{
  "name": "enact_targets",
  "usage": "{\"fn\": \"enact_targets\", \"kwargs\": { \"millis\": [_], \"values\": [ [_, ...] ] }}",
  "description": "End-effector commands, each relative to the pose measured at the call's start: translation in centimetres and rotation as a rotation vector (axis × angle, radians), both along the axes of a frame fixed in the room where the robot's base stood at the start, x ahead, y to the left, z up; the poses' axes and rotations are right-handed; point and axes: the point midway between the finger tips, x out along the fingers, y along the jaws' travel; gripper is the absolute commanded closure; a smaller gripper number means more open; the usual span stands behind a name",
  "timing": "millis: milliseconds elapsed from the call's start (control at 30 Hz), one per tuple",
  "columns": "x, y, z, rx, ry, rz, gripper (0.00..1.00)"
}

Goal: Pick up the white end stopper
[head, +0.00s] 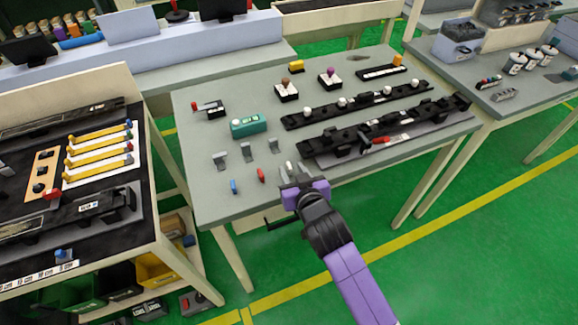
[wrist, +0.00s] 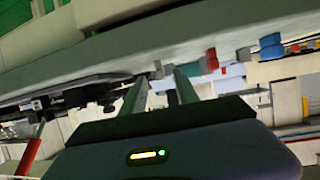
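The white end stopper (head: 289,166) is a small pale piece near the front edge of the grey table. It lies in a row with a blue stopper (head: 233,186) and a red stopper (head: 261,175). My gripper (head: 294,176) is low over the table edge, right at the white stopper and partly covering it. In the wrist view my gripper's two fingers (wrist: 160,78) stand apart, with a small pale piece (wrist: 158,69), likely the white stopper, just beyond and between their tips. I cannot tell whether they touch it.
Several grey metal clips (head: 247,152) stand just behind the stoppers. A long black trim rail (head: 350,143) lies close to the right of my gripper. A green box (head: 248,125) sits behind the clips. The left part of the table is mostly clear.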

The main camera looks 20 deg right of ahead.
Motion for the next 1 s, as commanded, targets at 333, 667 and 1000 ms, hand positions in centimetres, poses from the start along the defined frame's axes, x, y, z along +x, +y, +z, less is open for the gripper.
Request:
{"fn": "enact_targets", "kwargs": {
  "millis": [333, 667, 1000],
  "values": [
    [2.9, -0.1, -1.2, 0.001, 0.0, 0.0, 0.64],
    [2.9, -0.1, -1.2, 0.001, 0.0, 0.0, 0.89],
    [2.9, -0.1, -1.2, 0.001, 0.0, 0.0, 1.0]
  ]
}}
